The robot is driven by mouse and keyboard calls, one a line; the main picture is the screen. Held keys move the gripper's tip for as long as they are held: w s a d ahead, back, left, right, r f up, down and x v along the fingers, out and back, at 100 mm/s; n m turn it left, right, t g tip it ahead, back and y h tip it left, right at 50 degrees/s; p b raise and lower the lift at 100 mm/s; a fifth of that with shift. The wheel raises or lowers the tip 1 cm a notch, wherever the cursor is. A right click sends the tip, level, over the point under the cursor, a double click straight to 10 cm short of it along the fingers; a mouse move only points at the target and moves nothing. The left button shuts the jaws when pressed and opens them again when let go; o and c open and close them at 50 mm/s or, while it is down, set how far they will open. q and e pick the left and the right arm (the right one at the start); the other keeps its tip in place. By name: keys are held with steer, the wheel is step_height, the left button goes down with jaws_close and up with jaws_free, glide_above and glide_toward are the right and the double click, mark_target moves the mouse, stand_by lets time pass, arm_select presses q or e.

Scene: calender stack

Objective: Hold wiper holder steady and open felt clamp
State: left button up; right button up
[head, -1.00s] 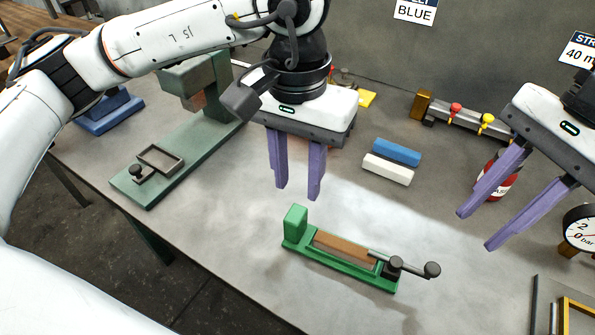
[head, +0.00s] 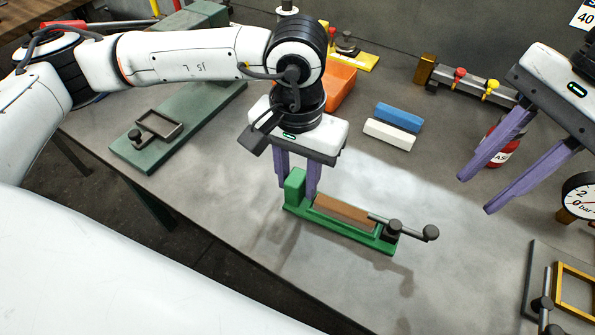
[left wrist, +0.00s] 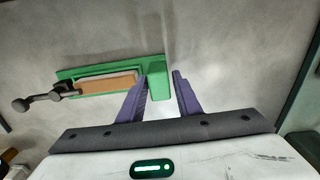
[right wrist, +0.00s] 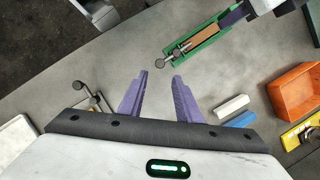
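The green wiper holder (head: 340,230) lies on the table, with a tall end block (head: 294,188) at its left and a brown felt strip (head: 342,208) along it. At its right end is a felt clamp (head: 393,231), a grey bar with a dark knobbed lever (head: 430,233). My left gripper (head: 298,190) is open, with its purple fingers on either side of the end block. In the left wrist view the block (left wrist: 158,80) lies between the fingertips, with a small gap at the right finger. My right gripper (head: 475,193) is open and empty, above the table right of the holder.
White (head: 389,134) and blue (head: 399,117) bars lie behind the holder. A red bottle (head: 502,150) and a gauge (head: 580,195) stand at the right. An orange bin (head: 341,88) is behind my left arm. The table in front of the holder is clear.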

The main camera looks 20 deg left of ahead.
arm_select(q)
steer(key=shift+c, duration=0.2)
jaws_close()
arm_select(e)
steer(key=shift+c, duration=1.1)
steer(key=shift+m+t+h, duration=0.3)
steer(key=shift+t+h, duration=0.1)
steer(key=shift+t, duration=0.1)
steer(key=w+d+r, duration=0.1)
steer(key=d, duration=0.1)
steer(key=w+d+r, duration=0.1)
steer(key=w+d, duration=0.1)
steer(key=shift+w+r, duration=0.1)
steer(key=shift+r, duration=0.05)
jaws_close()
